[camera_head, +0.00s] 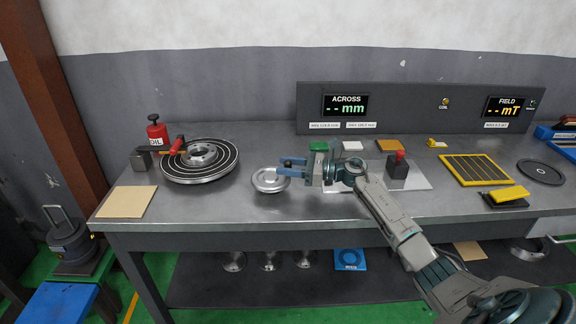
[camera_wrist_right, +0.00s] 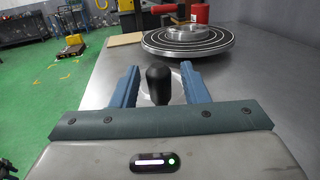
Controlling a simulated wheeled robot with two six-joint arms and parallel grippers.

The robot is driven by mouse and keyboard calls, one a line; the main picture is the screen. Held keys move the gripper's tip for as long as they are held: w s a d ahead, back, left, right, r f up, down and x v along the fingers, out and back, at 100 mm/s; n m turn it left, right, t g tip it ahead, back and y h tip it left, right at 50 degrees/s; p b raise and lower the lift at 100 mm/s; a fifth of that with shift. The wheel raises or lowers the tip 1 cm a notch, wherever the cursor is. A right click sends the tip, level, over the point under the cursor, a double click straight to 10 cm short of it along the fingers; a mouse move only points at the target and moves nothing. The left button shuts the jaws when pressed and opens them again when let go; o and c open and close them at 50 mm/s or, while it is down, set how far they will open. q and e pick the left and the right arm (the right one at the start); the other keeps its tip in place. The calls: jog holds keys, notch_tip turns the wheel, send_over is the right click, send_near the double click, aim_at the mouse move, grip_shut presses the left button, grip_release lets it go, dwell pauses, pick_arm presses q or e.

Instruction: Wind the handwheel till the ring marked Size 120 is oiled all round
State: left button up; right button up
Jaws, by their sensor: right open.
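The handwheel (camera_head: 270,181) is a small silver disc on the bench, left of centre in the head view. Its black upright knob (camera_wrist_right: 158,84) shows in the right wrist view. My right gripper (camera_head: 284,167) is open, its blue fingers on either side of the knob; I cannot tell whether they touch it. A silver ring (camera_head: 203,154) lies in the middle of a dark round turntable (camera_head: 198,178) with pale concentric lines. No size mark or oil film is legible on it. A red oil can (camera_head: 157,132) stands behind, its spout reaching towards the ring. My left gripper is not in view.
A tan board (camera_head: 127,202) lies at the bench's left front. A red-topped dark block (camera_head: 398,172) and a yellow slotted tray (camera_head: 476,170) lie to the right.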

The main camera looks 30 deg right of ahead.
jog(key=shift+c, duration=0.4)
grip_shut()
jog(key=shift+s+a, duration=0.1)
